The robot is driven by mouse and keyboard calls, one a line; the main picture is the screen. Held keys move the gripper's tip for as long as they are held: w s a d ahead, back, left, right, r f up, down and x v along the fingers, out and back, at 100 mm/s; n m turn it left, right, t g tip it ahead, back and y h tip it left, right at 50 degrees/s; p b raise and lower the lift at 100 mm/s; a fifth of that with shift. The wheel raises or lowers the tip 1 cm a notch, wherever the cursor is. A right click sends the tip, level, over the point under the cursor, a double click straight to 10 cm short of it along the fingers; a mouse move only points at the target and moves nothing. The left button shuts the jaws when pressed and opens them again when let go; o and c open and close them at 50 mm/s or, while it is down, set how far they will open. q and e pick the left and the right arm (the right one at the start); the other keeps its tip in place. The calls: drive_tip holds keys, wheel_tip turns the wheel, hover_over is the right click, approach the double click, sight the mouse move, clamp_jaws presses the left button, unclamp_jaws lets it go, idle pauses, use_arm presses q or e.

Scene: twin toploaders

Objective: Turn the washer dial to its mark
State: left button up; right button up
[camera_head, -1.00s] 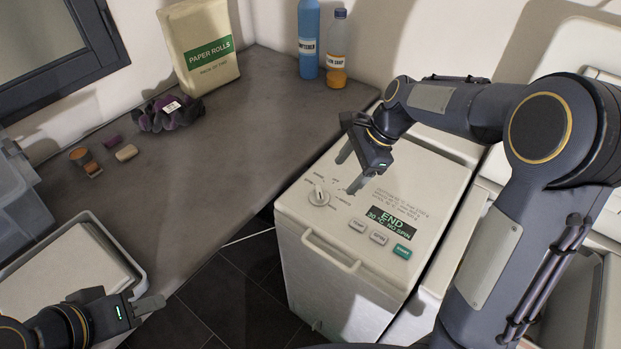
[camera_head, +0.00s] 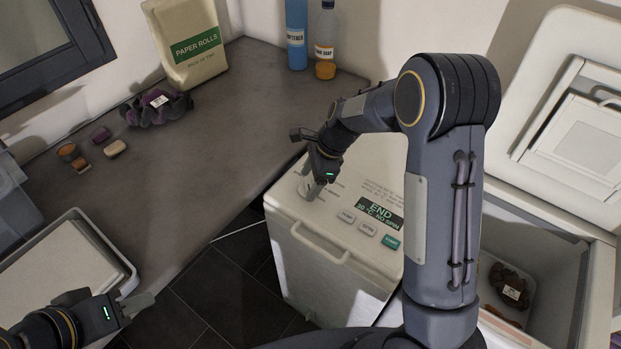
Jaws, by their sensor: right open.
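The white washer (camera_head: 325,272) stands in the middle with its lid shut. Its display (camera_head: 377,210) reads END, 30 °C, NO SPIN. The washer dial (camera_head: 304,188) is at the left of the panel, mostly hidden behind my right gripper (camera_head: 312,188). The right gripper points down with its fingers at the dial, open; I cannot tell whether they touch it. The dial's pointer and mark are hidden. My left gripper (camera_head: 137,305) is at the lower left, away from the washer; its jaw gap is not clear.
A second toploader (camera_head: 547,250) with its lid up stands at the right, a dark bundle (camera_head: 512,287) inside. The grey counter (camera_head: 215,130) holds paper rolls (camera_head: 190,45), bottles (camera_head: 297,40), a purple bundle (camera_head: 157,108) and small items. A tray (camera_head: 118,262) lies near my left gripper.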

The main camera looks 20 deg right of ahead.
drive_tip(key=shift+c, duration=0.2)
drive_tip(key=c, duration=0.9)
drive_tip(key=shift+c, duration=0.2)
